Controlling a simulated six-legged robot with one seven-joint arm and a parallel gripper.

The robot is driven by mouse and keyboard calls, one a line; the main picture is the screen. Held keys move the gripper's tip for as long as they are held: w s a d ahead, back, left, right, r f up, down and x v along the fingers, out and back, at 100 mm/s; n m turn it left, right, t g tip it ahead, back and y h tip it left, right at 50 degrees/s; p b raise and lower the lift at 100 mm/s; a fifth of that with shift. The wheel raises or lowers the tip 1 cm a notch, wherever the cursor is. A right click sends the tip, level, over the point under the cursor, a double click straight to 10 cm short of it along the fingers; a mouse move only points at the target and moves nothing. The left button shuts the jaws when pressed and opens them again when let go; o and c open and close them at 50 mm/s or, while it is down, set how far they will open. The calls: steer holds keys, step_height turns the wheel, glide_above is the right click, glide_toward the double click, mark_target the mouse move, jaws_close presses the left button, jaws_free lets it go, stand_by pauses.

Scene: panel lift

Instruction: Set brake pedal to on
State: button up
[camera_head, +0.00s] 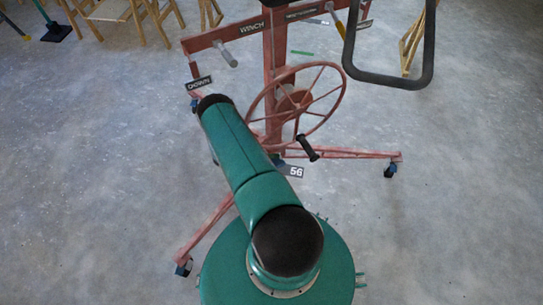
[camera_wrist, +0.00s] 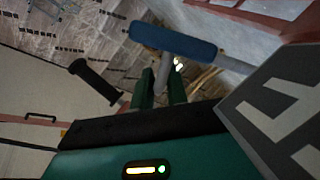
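A blue pad on a grey rod (camera_wrist: 174,40) crosses the top middle of the wrist view, just past my fingertips; it may be the brake pedal, but I cannot tell for sure. A short grey stem reaches down from it towards the gap between my fingers. My gripper (camera_wrist: 163,84) shows two green fingers standing apart with the stem between them; I cannot see contact. In the head view my green arm reaches to the left side of the red panel lift (camera_head: 272,55), and its end hides my gripper. A small blue part shows beside the arm's end there.
The lift's spoked winch wheel (camera_head: 297,104) with a black handle (camera_head: 307,148) stands right of my arm. A DOWN sign (camera_head: 199,83) is close to the arm's end. A dark bar loop (camera_head: 390,78) is at upper right. Wooden stands are behind; the floor is open at both sides.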

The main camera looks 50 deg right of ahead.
jaws_close()
